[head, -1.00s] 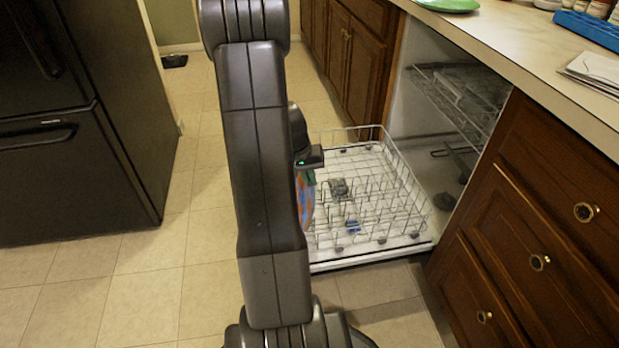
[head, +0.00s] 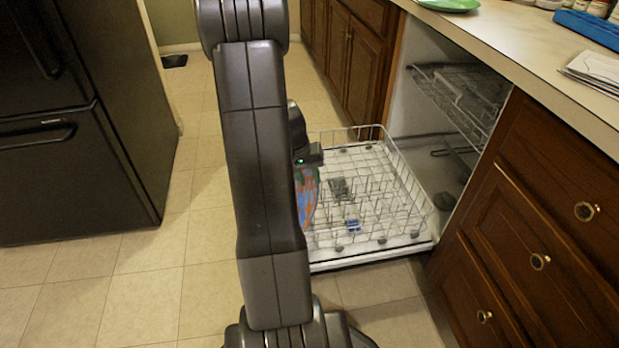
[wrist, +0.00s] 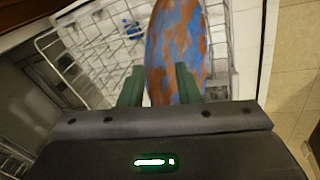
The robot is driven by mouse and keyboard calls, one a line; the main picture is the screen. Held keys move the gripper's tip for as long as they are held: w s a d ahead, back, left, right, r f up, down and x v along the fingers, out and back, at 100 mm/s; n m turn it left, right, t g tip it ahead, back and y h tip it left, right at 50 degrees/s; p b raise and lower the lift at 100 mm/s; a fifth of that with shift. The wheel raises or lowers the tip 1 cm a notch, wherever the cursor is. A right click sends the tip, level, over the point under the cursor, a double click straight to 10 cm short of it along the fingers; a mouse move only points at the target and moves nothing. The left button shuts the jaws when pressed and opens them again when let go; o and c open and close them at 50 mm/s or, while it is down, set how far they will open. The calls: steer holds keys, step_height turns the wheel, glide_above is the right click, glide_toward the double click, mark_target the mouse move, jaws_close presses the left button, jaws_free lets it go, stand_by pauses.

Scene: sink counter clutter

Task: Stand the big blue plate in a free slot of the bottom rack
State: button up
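The big blue plate (wrist: 176,45) has orange-brown blotches. In the wrist view it stands on edge between the green fingers of my gripper (wrist: 160,88), which are shut on it. In the head view the plate (head: 308,195) shows partly beside my arm, at the left side of the bottom rack (head: 395,205). The rack is pulled out, with rows of upright wire tines. The wrist view shows the rack's wire side (wrist: 75,60) left of the plate. My arm hides the rack's left part in the head view, and I cannot tell whether the plate touches the tines.
A blue item (head: 352,226) and a grey basket-like item (head: 341,188) sit in the rack. The upper rack (head: 460,95) is inside the dishwasher. Wooden drawers (head: 540,260) stand at right, a black fridge (head: 80,120) at left.

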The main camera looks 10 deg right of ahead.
steer(key=p+v, duration=0.4)
steer(key=v, duration=0.8)
steer(key=shift+r, duration=0.4)
steer(key=shift+a, duration=0.1)
steer(key=b+x, duration=0.4)
steer(key=x, duration=0.8)
steer(key=shift+f, duration=0.35)
steer(key=shift+r, duration=0.1)
